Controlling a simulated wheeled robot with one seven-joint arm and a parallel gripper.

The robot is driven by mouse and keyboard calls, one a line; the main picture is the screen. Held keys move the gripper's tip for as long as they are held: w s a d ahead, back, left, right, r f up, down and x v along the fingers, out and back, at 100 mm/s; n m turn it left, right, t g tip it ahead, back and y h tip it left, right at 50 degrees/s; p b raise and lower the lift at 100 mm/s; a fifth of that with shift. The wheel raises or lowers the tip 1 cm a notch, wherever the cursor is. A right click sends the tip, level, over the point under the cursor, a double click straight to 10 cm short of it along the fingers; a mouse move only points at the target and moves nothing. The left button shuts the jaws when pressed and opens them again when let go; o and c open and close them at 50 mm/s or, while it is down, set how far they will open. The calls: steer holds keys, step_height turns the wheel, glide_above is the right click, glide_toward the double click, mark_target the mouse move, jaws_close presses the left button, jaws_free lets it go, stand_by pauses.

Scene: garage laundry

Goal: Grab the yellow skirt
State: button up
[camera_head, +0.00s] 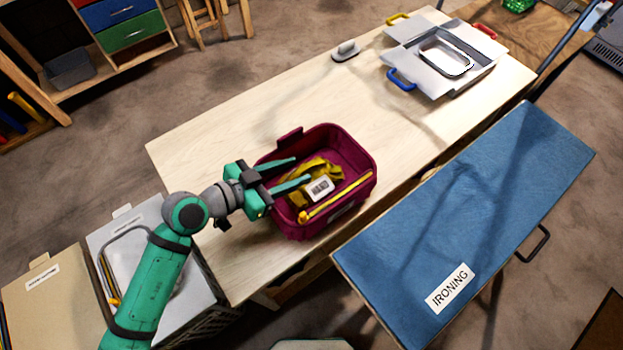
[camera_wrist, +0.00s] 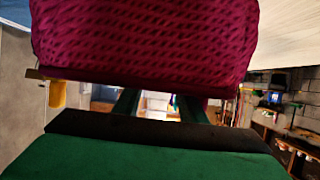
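The yellow skirt (camera_head: 322,168) lies crumpled inside a magenta basket (camera_head: 363,162) on the wooden table. A white label with a barcode (camera_head: 320,188) sits against the yellow cloth. My gripper (camera_head: 303,169) reaches over the basket's left side, its two green fingers spread apart. The fingertips are at the left part of the skirt; I cannot tell whether they touch it. In the wrist view the fingers (camera_wrist: 157,106) also stand apart, and the magenta basket (camera_wrist: 145,40) fills the top. The skirt is not clearly visible there.
A yellow bar (camera_head: 336,198) runs along the basket's near side. The table (camera_head: 240,120) is mostly bare. A grey box (camera_head: 440,58) with coloured handles and an iron-like object (camera_head: 346,50) stand farther back. A blue ironing board (camera_head: 465,215) is at the right.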

mark_target(308, 167)
steer(key=shift+x, duration=2.65)
steer(key=shift+a, duration=0.1)
jaws_close()
